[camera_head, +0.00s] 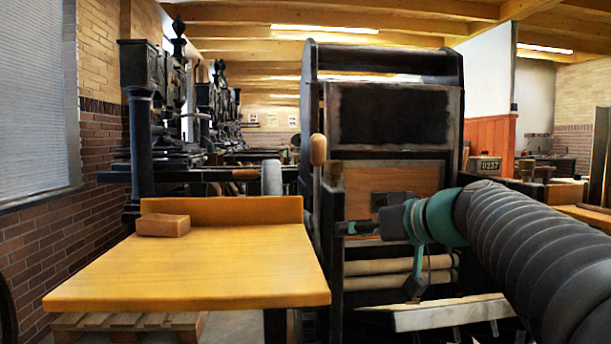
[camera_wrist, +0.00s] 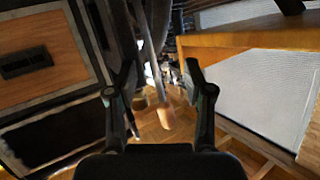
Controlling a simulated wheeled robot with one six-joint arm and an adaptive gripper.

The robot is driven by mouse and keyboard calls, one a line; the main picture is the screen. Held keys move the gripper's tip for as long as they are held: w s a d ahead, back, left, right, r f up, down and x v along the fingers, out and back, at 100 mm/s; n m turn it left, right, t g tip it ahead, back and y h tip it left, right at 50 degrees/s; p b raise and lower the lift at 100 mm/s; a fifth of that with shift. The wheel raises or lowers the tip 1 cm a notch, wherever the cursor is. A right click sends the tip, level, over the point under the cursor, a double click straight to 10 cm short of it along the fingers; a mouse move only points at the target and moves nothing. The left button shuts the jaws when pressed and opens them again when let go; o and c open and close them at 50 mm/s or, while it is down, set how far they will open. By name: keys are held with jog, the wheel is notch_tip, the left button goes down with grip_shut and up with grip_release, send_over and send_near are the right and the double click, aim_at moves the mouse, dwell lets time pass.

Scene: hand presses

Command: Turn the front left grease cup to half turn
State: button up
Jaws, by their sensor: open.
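I cannot pick out the front left grease cup for certain in either view. The black hand press (camera_head: 335,235) stands in the middle of the head view, with its left frame post near my gripper (camera_head: 348,228). My gripper points left, in front of the press. In the wrist view my gripper (camera_wrist: 160,70) has its two fingers wide apart with nothing held between them. Beyond them are dark press parts and blurred brown, handle-like pieces (camera_wrist: 165,115). Any small cup there is too blurred or hidden to tell.
A yellow wooden table (camera_head: 190,270) with a brown block (camera_head: 163,225) stands left of the press. A wooden handle (camera_head: 318,150) sticks up at the press's left side. Pale rollers (camera_head: 375,266) lie low on the press. Another press (camera_head: 140,120) stands behind the table.

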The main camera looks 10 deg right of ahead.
aim_at(338, 168)
jog(key=w+d+r+n+t+y, duration=0.1)
jog(key=w+d+r+t, duration=0.15)
jog(key=r, duration=0.25)
jog(key=w+d+r+n+t, duration=0.1)
jog(key=w+d+r, duration=0.2)
jog(key=r, duration=0.2)
jog(key=p+x, duration=0.1)
jog(key=x, duration=0.3)
jog(key=p+x, duration=0.1)
jog(key=x, duration=0.3)
jog(key=p+x, duration=0.1)
jog(key=x, duration=0.4)
jog(key=shift+s+a+f, duration=0.15)
jog(key=shift+a+f, duration=0.05)
jog(key=shift+f, duration=0.1)
jog(key=c, duration=0.9)
jog(key=shift+a+f+m+t+h+b, duration=0.1)
jog(key=shift+f+m+t+h+b, duration=0.2)
jog(key=shift+m+h+b, duration=0.45)
jog(key=shift+r+m+t+h+b, duration=0.25)
jog(key=shift+m+t+h+b, duration=0.3)
jog(key=shift+m+h+b, duration=0.7)
